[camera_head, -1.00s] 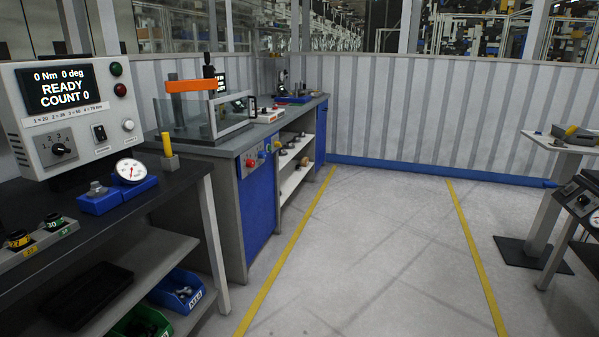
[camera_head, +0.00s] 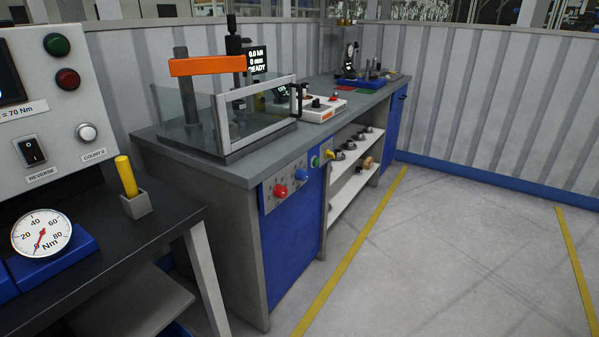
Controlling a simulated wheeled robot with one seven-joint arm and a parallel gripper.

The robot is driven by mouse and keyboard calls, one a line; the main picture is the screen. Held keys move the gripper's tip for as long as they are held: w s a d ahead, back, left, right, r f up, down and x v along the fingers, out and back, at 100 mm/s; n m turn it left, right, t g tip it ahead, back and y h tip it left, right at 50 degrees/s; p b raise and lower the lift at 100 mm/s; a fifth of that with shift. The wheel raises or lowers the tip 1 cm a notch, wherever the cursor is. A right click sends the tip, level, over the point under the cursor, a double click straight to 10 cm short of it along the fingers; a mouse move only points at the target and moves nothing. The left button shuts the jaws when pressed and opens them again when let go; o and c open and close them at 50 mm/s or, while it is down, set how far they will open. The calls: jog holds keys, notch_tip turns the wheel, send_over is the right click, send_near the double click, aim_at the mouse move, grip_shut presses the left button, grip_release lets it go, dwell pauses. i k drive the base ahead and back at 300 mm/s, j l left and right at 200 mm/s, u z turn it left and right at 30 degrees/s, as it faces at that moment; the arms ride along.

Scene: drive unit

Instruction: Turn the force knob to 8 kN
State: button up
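The press bench has a grey front panel (camera_head: 291,183) carrying a red knob (camera_head: 281,190) and a blue knob (camera_head: 301,175), with small marks around them too small to read. I cannot tell which one is the force knob. A green control (camera_head: 315,161) and a yellow one (camera_head: 330,153) sit to their right. On the bench stands a press with an orange crossbar (camera_head: 208,65) behind a clear guard (camera_head: 262,112). Its display (camera_head: 258,60) reads 0.0 kN, 0 mm, READY, partly hidden at its left. My gripper is not in view.
A dark bench (camera_head: 110,240) at the left holds a Nm dial gauge (camera_head: 41,233), a yellow-handled item in a grey holder (camera_head: 136,204) and a grey control box (camera_head: 50,110). Open shelves (camera_head: 345,185) are right of the panel. The floor (camera_head: 440,265) between the yellow lines is clear.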

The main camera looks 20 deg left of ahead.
aim_at(280, 191)
jog(key=i, duration=0.65)
jog(key=i+u, duration=0.15)
jog(key=i, duration=0.5)
jog(key=i+l, duration=0.2)
jog(key=i, duration=0.45)
jog(key=j+u, duration=0.05)
